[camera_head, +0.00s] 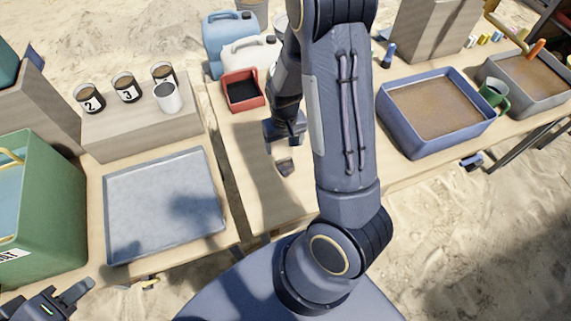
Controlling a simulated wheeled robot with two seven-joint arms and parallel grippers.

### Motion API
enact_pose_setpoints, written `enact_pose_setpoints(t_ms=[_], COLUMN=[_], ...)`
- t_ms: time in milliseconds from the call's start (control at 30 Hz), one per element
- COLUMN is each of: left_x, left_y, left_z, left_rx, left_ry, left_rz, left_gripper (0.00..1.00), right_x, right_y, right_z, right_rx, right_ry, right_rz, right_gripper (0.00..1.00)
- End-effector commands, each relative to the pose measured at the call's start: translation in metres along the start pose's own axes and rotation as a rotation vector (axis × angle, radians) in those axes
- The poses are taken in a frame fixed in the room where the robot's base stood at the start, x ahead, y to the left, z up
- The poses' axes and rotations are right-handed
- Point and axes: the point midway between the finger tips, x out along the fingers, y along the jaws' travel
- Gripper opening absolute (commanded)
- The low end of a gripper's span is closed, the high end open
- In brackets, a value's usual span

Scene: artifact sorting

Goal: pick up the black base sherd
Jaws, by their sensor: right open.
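A small dark piece (286,166), which looks like the black base sherd, lies on the wooden table in the middle. My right gripper (284,139) is open and points down just behind and above this piece. I cannot tell whether it touches it. My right arm crosses the middle of the view and hides part of the table. My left gripper (66,301) is at the bottom left corner, away from the piece, and partly cut off by the frame; its jaw opening is not clear.
A grey metal tray (118,222) lies on the left table. Numbered cups (126,88) stand on a wooden block (138,128) behind it. A red tray (227,78) stands behind my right gripper. A blue sand-filled tray (405,140) is to the right. A green crate (62,200) stands far left.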

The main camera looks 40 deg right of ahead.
Motion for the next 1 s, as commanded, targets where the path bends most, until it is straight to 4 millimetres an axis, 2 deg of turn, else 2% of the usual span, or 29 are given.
enact_pose_setpoints(t_ms=[200, 400, 500, 600, 833, 1000], left_x=[0.001, -0.001, 0.000, 0.000, 0.000, 0.000], left_y=[-0.001, 0.001, 0.000, 0.000, 0.000, 0.000], left_z=[0.001, 0.000, 0.000, 0.000, 0.000, 0.000], left_rx=[0.000, 0.000, 0.000, 0.000, 0.000, 0.000], left_ry=[0.000, 0.000, 0.000, 0.000, 0.000, 0.000], left_rz=[0.000, 0.000, 0.000, 0.000, 0.000, 0.000], left_gripper=[0.36, 0.36, 0.36, 0.36, 0.36, 0.36], right_x=[0.026, 0.053, 0.066, 0.072, 0.073, 0.073], right_y=[-0.001, -0.004, -0.004, -0.004, -0.004, -0.004], right_z=[0.004, 0.015, 0.013, 0.013, 0.013, 0.013], right_rx=[-0.001, -0.001, 0.000, -0.001, -0.001, -0.001], right_ry=[-0.005, -0.008, -0.005, -0.003, -0.001, -0.001], right_rz=[0.001, 0.000, 0.001, 0.000, -0.001, -0.001], right_gripper=[0.77, 0.77, 0.77, 0.77, 0.77, 0.55])
